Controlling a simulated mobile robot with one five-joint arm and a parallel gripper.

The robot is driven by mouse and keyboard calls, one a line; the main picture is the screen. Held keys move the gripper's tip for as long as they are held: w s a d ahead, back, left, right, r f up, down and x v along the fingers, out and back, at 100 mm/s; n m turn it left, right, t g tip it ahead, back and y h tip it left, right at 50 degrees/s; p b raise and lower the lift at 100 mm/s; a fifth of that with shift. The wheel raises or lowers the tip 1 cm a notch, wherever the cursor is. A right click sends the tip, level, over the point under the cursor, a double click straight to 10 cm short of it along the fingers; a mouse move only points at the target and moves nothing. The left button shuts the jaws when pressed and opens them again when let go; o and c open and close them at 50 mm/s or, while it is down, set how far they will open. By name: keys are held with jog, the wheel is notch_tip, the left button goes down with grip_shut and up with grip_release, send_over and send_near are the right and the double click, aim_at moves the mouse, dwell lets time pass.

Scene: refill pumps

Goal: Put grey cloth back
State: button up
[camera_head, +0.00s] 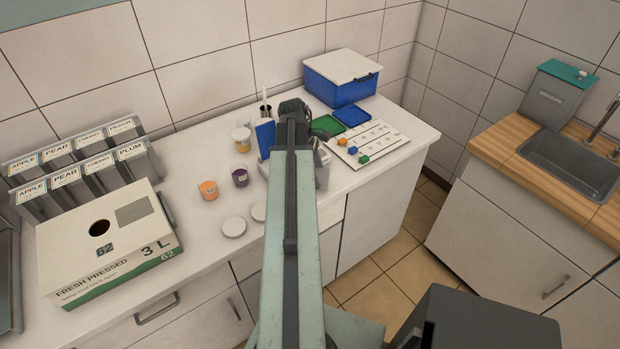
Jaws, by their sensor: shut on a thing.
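I cannot make out a grey cloth anywhere in the head view. My arm reaches forward over the counter and ends in a dark joint, and its far end hides my gripper and whatever lies right behind it. Small light grey parts show on both sides of the arm's far end; I cannot tell what they belong to. A grey container with a teal lid (557,92) stands beside the sink at the right.
The white counter (205,150) carries a juice box (105,240), labelled holders (85,165), an orange jar (208,190), a purple jar (240,178), a blue box with a white lid (340,78) and a white board (370,142). The sink (575,160) is at the right, across a floor gap.

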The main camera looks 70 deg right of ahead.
notch_tip(320, 180, down, 4)
jog(key=b, duration=0.2)
jog(key=shift+r+b, duration=0.25)
jog(key=shift+b, duration=0.15)
jog(key=shift+w+f, duration=0.1)
jog(key=shift+f, duration=0.05)
jog(key=shift+w+a+r, duration=0.1)
jog(key=shift+w+r, duration=0.05)
jog(key=shift+r, duration=0.1)
jog(key=shift+f, duration=0.3)
jog(key=o, duration=1.3)
jog(key=shift+r, duration=0.15)
